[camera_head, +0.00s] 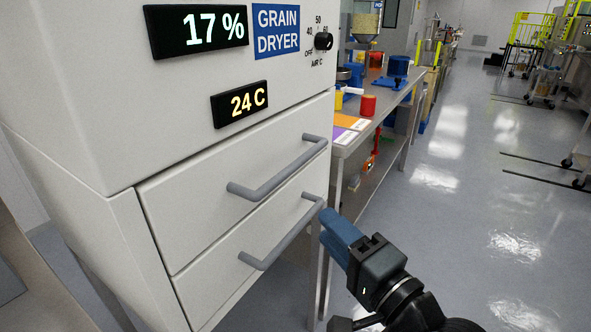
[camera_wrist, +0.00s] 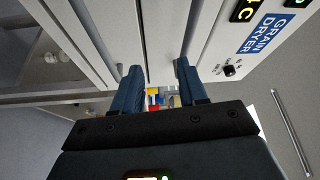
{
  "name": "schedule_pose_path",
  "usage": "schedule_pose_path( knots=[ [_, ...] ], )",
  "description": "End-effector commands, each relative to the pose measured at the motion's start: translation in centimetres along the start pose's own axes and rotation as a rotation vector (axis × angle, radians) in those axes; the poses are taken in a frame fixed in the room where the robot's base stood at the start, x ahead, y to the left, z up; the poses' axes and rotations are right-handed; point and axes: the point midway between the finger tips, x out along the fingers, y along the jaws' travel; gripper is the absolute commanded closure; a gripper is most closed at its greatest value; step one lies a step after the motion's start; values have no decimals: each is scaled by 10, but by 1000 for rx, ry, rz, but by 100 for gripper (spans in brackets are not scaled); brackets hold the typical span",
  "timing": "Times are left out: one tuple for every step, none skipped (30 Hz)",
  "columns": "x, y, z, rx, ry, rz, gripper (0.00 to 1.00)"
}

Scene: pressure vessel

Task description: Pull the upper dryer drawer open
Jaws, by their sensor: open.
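The grain dryer (camera_head: 75,110) is a white cabinet with two drawers low on its front. The upper dryer drawer (camera_head: 190,208) looks shut, flush with the cabinet. Its grey bar handle (camera_head: 280,170) runs across the front. The lower drawer (camera_head: 205,283) also looks shut and has a similar handle (camera_head: 285,240). My gripper (camera_head: 332,228), with blue fingers, is at the right of the drawers, below the upper handle and by the lower handle's right end. Contact cannot be told. In the wrist view my gripper (camera_wrist: 159,70) is open and empty, with pale drawer fronts beyond.
Two displays, a blue sign (camera_head: 276,28) and a knob (camera_head: 323,41) are above the drawers. A metal workbench (camera_head: 350,142) with a red container (camera_head: 368,105) and blue equipment stands right behind the dryer. The grey floor (camera_head: 470,210) at the right is open.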

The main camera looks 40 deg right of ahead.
Motion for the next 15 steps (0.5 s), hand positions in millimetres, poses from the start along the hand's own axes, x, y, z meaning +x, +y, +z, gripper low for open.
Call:
schedule_pose_path(
  knots=[
    [14,-9,-6,53,-2,-28,58],
    [20,-14,-8,86,-6,-41,58],
    [28,-19,-10,125,-13,-55,58],
    [32,-23,-12,148,-17,-64,58],
    [36,-27,-14,171,-20,-72,58],
    [41,-31,-15,194,-26,-80,58],
    [43,-33,-16,209,-29,-84,58],
    [45,-35,-17,219,-32,-88,58],
    [47,-37,-17,231,-35,-93,58],
    [49,-38,-18,237,-37,-94,58],
    [50,-39,-18,241,-38,-95,58],
    [53,-39,-18,243,-38,-95,58],
    [56,-40,-18,242,-38,-95,58],
    [59,-41,-17,242,-38,-96,58],
    [63,-42,-17,242,-38,-96,58]
  ],
)
